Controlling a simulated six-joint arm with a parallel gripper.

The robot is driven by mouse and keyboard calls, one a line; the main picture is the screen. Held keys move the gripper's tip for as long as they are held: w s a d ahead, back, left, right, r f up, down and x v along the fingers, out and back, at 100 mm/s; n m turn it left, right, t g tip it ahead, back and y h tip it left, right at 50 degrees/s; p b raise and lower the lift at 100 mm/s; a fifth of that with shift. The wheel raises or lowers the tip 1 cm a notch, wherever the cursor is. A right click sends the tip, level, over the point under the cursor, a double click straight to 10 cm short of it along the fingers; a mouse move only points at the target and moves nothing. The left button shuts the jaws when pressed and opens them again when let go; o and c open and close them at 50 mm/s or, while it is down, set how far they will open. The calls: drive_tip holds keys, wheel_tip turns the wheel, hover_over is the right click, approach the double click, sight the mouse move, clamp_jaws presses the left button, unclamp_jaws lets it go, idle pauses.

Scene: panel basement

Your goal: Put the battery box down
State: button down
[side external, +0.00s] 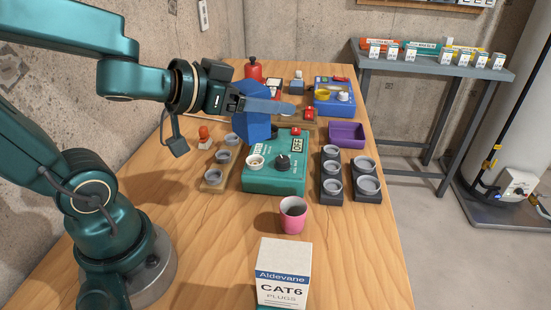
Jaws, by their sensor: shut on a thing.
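My gripper (240,101) is shut on a blue box-shaped thing, which looks like the battery box (251,126). It is tilted and appears held above the wooden table (221,240), behind the green panel box in the picture. A long grey-blue piece (270,107) reaches right from the jaws across its top; I cannot tell whether it is a finger or part of the box.
Grey cups in holders stand left (223,156) and right (333,187) of the green panel box. A purple tray (346,134), a blue panel box (334,106) and a red bottle (253,70) are farther back. A pink cup (293,218) and a CAT6 carton (284,278) stand in front.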

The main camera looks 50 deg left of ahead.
drive_tip(key=shift+w+r+n+y, duration=0.7)
drive_tip(key=shift+r+n+y, duration=0.7)
drive_tip(key=shift+r, duration=0.8)
drive_tip(key=s+a+f+n+g+y, duration=0.2)
drive_tip(key=a+f+n+g+y, duration=0.1)
drive_tip(key=a+n+g+y, duration=0.25)
drive_tip(key=s+a+f+n+g+y, duration=0.2)
drive_tip(key=s+a+n+g+y, duration=0.1)
drive_tip(key=a+n+y, duration=0.4)
drive_tip(key=s+a+f+n+g+h, duration=0.2)
drive_tip(key=s+a+f+n+g, duration=0.4)
drive_tip(key=s+a+n+g, duration=0.3)
drive_tip(key=shift+m+g+h, duration=0.25)
drive_tip(key=shift+m+g, duration=0.4)
drive_tip(key=shift+s+a+f, duration=0.1)
drive_tip(key=shift+s+f, duration=0.15)
drive_tip(key=shift+f, duration=1.4)
drive_tip(key=shift+s+a+f, duration=0.15)
drive_tip(key=shift+s+f, duration=0.05)
drive_tip(key=shift+f, duration=1.5)
drive_tip(key=shift+s+a+f, duration=0.1)
drive_tip(key=shift+s+f, duration=0.15)
drive_tip(key=shift+f, duration=1.4)
drive_tip(key=shift+f, duration=0.35)
